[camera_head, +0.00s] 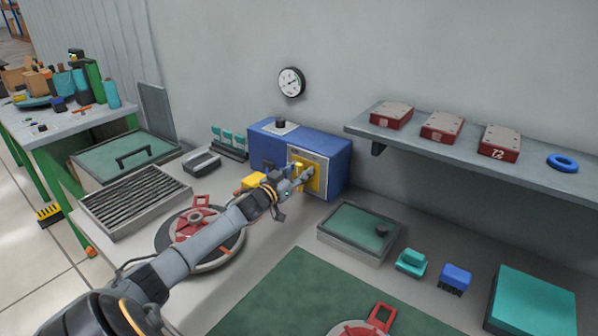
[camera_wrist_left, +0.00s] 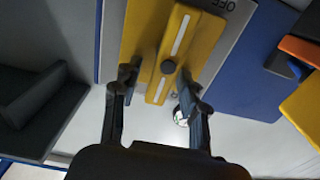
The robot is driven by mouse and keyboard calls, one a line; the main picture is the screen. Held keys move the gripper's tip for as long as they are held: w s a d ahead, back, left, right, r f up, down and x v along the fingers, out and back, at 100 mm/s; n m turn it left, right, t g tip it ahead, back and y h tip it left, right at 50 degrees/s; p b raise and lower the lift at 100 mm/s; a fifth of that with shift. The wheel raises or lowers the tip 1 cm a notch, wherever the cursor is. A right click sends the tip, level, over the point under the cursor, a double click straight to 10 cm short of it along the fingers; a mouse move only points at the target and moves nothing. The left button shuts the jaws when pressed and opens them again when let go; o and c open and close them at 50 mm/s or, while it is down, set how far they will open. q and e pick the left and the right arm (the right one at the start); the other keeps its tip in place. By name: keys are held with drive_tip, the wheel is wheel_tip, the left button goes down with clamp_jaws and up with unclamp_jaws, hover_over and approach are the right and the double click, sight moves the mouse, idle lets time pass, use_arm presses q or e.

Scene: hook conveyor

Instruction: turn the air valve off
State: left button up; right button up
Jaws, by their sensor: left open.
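The air valve is a yellow handle (camera_wrist_left: 174,52) with a white stripe and a dark pivot, on a yellow plate (camera_wrist_left: 141,35) on the front of a blue box (camera_head: 267,150). In the head view the valve's yellow plate (camera_head: 318,176) is partly covered by my gripper. The letters "OFF" (camera_wrist_left: 226,4) show at the top of the wrist view, beside the plate. My left gripper (camera_head: 299,182) is at the front of the box. In the wrist view its open fingers (camera_wrist_left: 158,88) stand on either side of the handle's lower end; contact is unclear. My right gripper is not in view.
A wall gauge (camera_head: 291,82) hangs above the box. A shelf (camera_head: 470,154) with red blocks and a blue ring juts out at the right. A lidded tray (camera_head: 345,249) stands right of the box. A round red-and-grey fixture (camera_head: 213,264) lies under my left arm.

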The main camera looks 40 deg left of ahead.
sight(313, 176)
use_arm(q)
clamp_jaws()
drive_tip(key=m, duration=0.3)
drive_tip(key=shift+d+f, duration=0.1)
drive_tip(key=shift+d, duration=0.25)
drive_tip(key=m, duration=0.3)
drive_tip(key=d+f+m+b, duration=0.1)
drive_tip(key=m, duration=0.2)
drive_tip(key=m+b, duration=0.1)
drive_tip(key=m, duration=0.2)
drive_tip(key=shift+w+d+f, duration=0.1)
drive_tip(key=shift+d+f, duration=0.05)
drive_tip(key=shift+d, duration=0.1)
drive_tip(key=m+b, duration=0.1)
drive_tip(key=m, duration=0.2)
drive_tip(key=f+m+b, duration=0.1)
drive_tip(key=m, duration=0.2)
drive_tip(key=shift+d, duration=0.15)
drive_tip(key=shift+f, duration=0.1)
